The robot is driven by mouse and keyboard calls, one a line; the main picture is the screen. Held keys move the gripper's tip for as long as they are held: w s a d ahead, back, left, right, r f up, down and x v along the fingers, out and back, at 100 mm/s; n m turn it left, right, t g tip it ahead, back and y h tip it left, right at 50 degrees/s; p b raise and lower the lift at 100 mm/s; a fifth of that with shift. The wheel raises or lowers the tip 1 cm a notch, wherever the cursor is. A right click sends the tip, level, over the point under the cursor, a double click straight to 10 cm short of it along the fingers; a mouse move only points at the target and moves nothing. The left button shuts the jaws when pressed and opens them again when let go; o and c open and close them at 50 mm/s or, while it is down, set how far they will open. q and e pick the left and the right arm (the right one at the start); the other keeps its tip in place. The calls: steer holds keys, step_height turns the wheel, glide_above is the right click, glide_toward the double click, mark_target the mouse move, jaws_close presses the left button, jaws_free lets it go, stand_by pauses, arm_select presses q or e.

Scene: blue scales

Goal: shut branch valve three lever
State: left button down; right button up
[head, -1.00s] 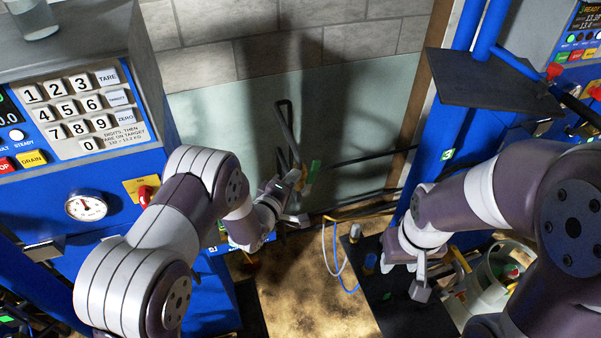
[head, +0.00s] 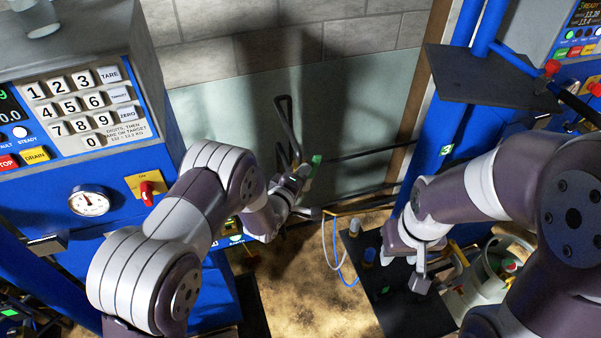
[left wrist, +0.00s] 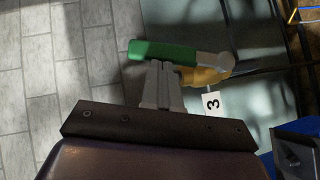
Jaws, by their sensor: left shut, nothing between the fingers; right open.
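The branch valve three lever has a green handle (left wrist: 163,52) on a grey pivot and a brass valve body (left wrist: 205,76), with a white tag "3" (left wrist: 211,104) beside it in the left wrist view. The green handle also shows in the head view (head: 316,160). My left gripper (left wrist: 160,66) is shut and empty, its fingertips at the green handle's lower edge; I cannot tell for certain if they touch. In the head view my left gripper (head: 300,172) is at the lever. My right gripper (head: 420,277) is open and empty above the dark platform on the right.
A blue scale cabinet (head: 70,170) with keypad and gauge stands on the left. A blue column (head: 445,120) with a dark plate stands on the right. A grey cylinder (head: 500,265) sits below my right arm. Dark pipes (head: 365,152) run along the wall.

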mark_target(317, 167)
arm_select(q)
steer(key=shift+d, duration=0.1)
steer(key=d+m+y, duration=0.1)
steer(key=w+d+m+g+y, duration=0.1)
steer(key=d, duration=0.1)
steer(key=shift+g, duration=0.3)
steer(key=w+d+f+m+g+y+b, duration=0.1)
steer(key=w+d+f+y+b, duration=0.1)
steer(key=d+f+b, duration=0.3)
steer(key=shift+d+m+b, duration=0.3)
steer(key=shift+d+b, duration=0.2)
steer(key=shift+b, duration=0.4)
arm_select(e)
step_height(317, 167, down, 7)
steer(key=d, duration=0.2)
steer(key=shift+w, duration=0.35)
